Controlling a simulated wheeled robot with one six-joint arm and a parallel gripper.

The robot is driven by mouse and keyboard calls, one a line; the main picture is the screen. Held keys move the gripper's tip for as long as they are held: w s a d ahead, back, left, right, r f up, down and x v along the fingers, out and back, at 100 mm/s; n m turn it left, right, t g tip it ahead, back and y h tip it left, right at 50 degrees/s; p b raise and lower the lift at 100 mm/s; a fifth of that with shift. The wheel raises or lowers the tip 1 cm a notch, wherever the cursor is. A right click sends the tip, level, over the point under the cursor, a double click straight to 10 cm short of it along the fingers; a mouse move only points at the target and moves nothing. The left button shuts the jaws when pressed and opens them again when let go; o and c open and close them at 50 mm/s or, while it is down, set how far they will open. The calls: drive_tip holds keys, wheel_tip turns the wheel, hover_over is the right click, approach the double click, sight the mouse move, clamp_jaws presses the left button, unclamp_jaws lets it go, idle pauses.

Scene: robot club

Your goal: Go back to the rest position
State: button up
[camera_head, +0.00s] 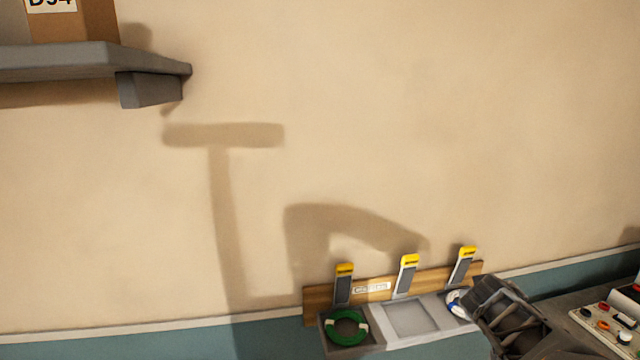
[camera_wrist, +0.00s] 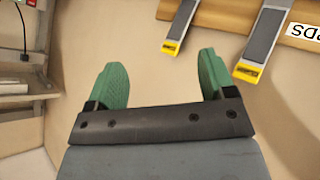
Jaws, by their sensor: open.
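My gripper (camera_wrist: 160,85) shows in the wrist view with its two green fingers wide apart and nothing between them. In the head view my gripper's end (camera_head: 500,308) is at the lower right, dark, in front of the right end of a wall rack (camera_head: 393,337). Its fingers are not clear there. The rack has compartments: a green ring (camera_head: 346,327) lies in the left one, the middle one looks empty, and a blue and white round thing (camera_head: 456,302) is partly hidden behind my gripper in the right one.
Several yellow-tipped grey clips (camera_head: 408,275) stand on the rack's wooden board (camera_head: 317,296); they show in the wrist view (camera_wrist: 250,70) too. A panel with coloured buttons (camera_head: 608,322) is at the far right. A grey shelf (camera_head: 60,62) with a box labelled D34 (camera_head: 75,22) is at the upper left. The wall between is bare.

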drive_tip(key=s+a+f+g+y+b, duration=0.1)
drive_tip(key=s+a+f+g+y, duration=0.1)
drive_tip(key=s+a, duration=0.5)
drive_tip(key=s+a+f+n+g+y+b, duration=0.1)
drive_tip(key=s+a+f+y, duration=0.3)
drive_tip(key=a, duration=0.7)
drive_tip(key=s+f+b, duration=0.1)
drive_tip(key=s, duration=0.1)
drive_tip(key=shift+s+a+g+y, duration=0.3)
drive_tip(key=shift+s+g, duration=0.05)
drive_tip(key=shift+g, duration=0.05)
drive_tip(key=shift+c, duration=0.4)
